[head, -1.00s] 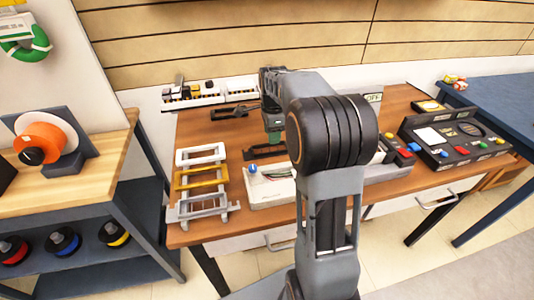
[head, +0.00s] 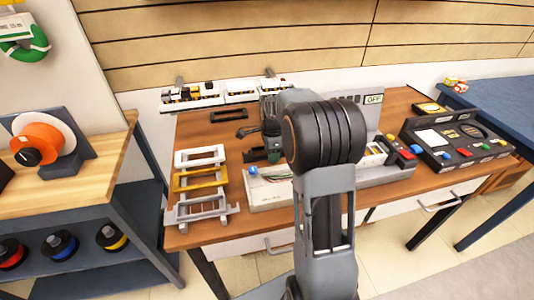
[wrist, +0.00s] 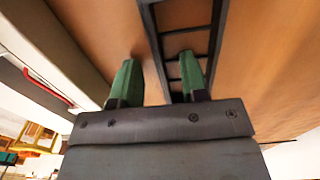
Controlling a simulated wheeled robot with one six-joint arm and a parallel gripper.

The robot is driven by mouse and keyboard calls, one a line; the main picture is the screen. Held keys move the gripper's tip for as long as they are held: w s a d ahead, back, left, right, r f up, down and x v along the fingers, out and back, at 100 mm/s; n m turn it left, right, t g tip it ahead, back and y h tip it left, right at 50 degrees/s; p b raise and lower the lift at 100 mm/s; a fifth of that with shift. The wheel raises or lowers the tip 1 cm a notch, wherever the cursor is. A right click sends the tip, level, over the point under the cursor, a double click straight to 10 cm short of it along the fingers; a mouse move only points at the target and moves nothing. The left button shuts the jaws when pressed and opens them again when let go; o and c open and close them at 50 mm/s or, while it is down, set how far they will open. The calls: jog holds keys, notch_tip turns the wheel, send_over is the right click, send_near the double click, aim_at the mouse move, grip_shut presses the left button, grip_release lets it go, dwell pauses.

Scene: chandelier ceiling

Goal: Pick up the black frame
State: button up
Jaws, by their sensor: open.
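A black frame with crossbars (wrist: 180,42) shows in the wrist view, lying on the brown tabletop. In the head view it is the dark piece (head: 252,156) low beside my fingers, partly hidden by them. My gripper (wrist: 158,78) is open, with two green fingertips pointing at the table. The right fingertip overlaps the frame in the wrist view, and the left one is over bare wood to its left. I cannot tell whether either touches. In the head view my gripper (head: 272,154) hangs low over the table behind the white-based board.
White (head: 200,155), yellow (head: 200,179) and grey (head: 200,207) frames lie at the table's left. Another dark rectangular piece (head: 229,116) lies farther back. A white board (head: 268,194) is in front, and a grey unit with an OFF label (head: 373,99) is at right.

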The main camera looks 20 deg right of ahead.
grip_shut()
jog(key=shift+r, duration=0.1)
dwell(0.4)
jog(key=shift+r, duration=0.65)
jog(key=s+r+p, duration=0.1)
jog(key=s+r, duration=1)
jog(key=s, duration=0.3)
jog(key=shift+a+r, duration=0.25)
jog(key=shift+a, duration=0.2)
